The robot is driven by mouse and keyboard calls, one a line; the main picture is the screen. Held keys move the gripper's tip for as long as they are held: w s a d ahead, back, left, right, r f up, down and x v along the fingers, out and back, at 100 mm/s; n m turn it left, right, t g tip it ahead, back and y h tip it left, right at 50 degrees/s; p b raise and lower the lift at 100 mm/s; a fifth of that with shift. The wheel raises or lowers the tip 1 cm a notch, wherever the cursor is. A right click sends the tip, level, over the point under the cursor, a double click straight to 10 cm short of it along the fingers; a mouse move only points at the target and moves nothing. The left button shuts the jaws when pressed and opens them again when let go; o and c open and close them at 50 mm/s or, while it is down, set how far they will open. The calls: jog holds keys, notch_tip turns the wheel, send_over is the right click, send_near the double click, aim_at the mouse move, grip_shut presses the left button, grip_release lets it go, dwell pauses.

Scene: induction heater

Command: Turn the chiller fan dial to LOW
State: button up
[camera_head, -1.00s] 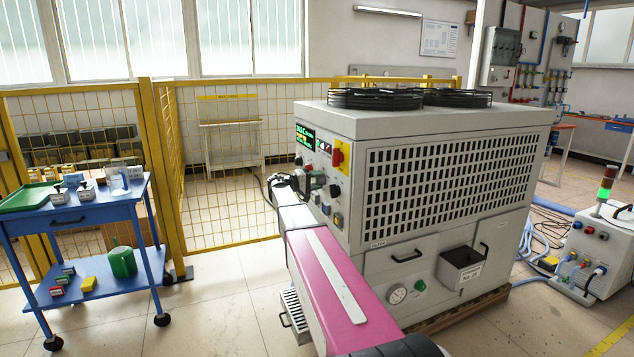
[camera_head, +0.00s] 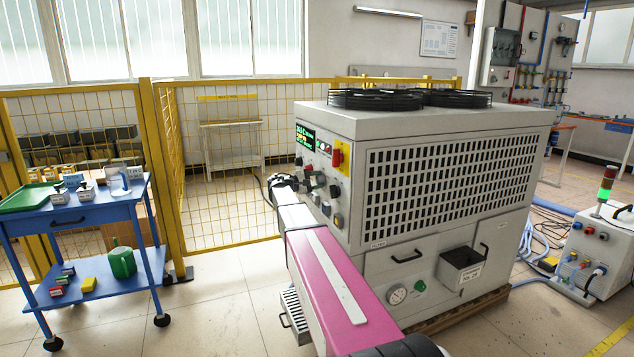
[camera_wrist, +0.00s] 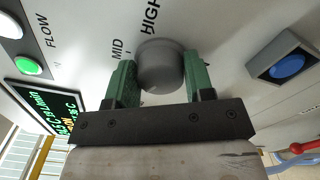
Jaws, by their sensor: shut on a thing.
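The chiller (camera_head: 345,220) is a large light-grey cabinet with fans on top and a control panel on its left face. The dial, a round grey knob (camera_wrist: 160,58), sits between my gripper's green fingers in the wrist view. My gripper (camera_wrist: 159,72) is shut on it, one finger on each side. The printed words MID and HIGH show just beyond the knob. In the head view my gripper (camera_head: 308,183) is at the panel, and my arm partly hides the lower controls.
A blue button (camera_wrist: 288,66) is right of the dial in the wrist view. A green button (camera_wrist: 28,65) and a lit display (camera_wrist: 48,103) are left. A red-yellow switch (camera_head: 338,154) is higher on the panel. A blue cart (camera_head: 95,219) stands left, before a yellow fence.

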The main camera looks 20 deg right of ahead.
jog(key=shift+d, duration=0.25)
jog(key=o, duration=0.9)
jog(key=shift+d, duration=0.1)
jog(key=shift+a, duration=0.25)
jog(key=a, duration=1)
jog(key=shift+s+a, duration=0.15)
jog(key=shift+a, duration=0.15)
